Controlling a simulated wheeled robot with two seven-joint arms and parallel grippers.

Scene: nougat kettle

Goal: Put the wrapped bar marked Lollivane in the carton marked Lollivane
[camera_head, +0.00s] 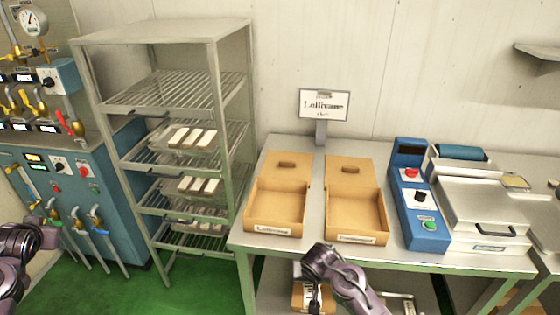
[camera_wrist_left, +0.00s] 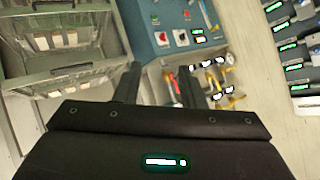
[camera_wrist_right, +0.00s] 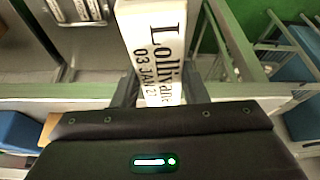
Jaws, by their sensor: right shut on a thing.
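My right gripper (camera_wrist_right: 160,95) is shut on a white wrapped bar (camera_wrist_right: 153,50), whose printing reads "Lollivane" and a partly covered date. In the head view the right arm (camera_head: 335,272) is in front of the table, near its front edge; the held bar is hard to make out there. Two open, empty-looking cartons stand on the table. The left carton (camera_head: 275,206) has a front label that seems to read Lollivane; the right carton (camera_head: 355,214) has a label too small to read surely. My left gripper (camera_wrist_left: 157,85) is open and empty, facing the blue machine.
A sign (camera_head: 324,104) reading Lollivane stands behind the cartons. A blue control box (camera_head: 418,205) and a sealing machine (camera_head: 485,205) stand right of them. A wire rack (camera_head: 170,150) with white bars is left of the table.

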